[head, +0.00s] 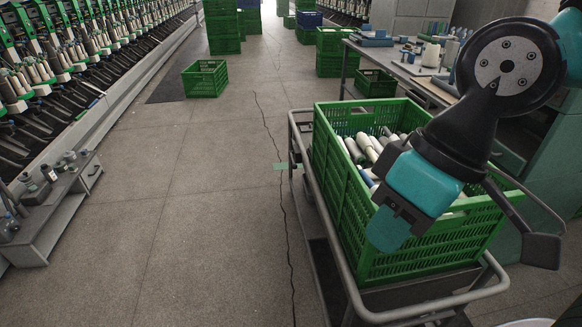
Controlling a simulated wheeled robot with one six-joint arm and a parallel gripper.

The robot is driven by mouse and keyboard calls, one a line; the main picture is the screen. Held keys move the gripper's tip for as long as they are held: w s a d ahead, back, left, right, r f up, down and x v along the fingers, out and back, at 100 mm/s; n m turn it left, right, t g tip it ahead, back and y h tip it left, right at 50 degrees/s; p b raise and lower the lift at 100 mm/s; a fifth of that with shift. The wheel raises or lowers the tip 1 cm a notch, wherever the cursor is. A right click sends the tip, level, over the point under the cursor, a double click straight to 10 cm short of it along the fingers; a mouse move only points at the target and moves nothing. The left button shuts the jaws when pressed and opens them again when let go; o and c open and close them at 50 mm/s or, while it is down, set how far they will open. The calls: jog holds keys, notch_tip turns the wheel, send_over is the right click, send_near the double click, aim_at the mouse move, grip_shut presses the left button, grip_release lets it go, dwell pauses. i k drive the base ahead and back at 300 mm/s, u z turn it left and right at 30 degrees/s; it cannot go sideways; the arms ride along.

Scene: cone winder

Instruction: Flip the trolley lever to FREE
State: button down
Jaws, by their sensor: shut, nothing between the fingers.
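The trolley (333,252) is a grey tube-framed cart at the lower right. It carries a large green crate (335,180) holding several pale yarn tubes and cones. I cannot make out a lever or a FREE marking on the trolley; the crate and my arm hide part of it. A small flat green strip (280,166) shows beside the trolley's left rail; I cannot tell if it is fixed to the trolley or lies on the floor. My gripper (388,230), at the end of my teal and black arm, shows in front of the crate's near part. It is shut and empty.
Winding machines (60,70) line the left, with a low grey shelf (60,205) in front. A green crate (205,79) stands on the floor, and stacked crates (223,30) stand behind. A workbench (400,62) is at the back right. The middle floor is clear, with a dark crack.

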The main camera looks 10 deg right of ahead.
aim_at(293, 166)
jog(key=k, duration=0.5)
jog(key=u, duration=0.5)
jog(key=i, duration=0.75)
jog(key=u, duration=0.8)
jog(key=i, duration=1.85)
jog(key=z, duration=1.25)
jog(key=i, duration=0.8)
jog(key=z, duration=0.75)
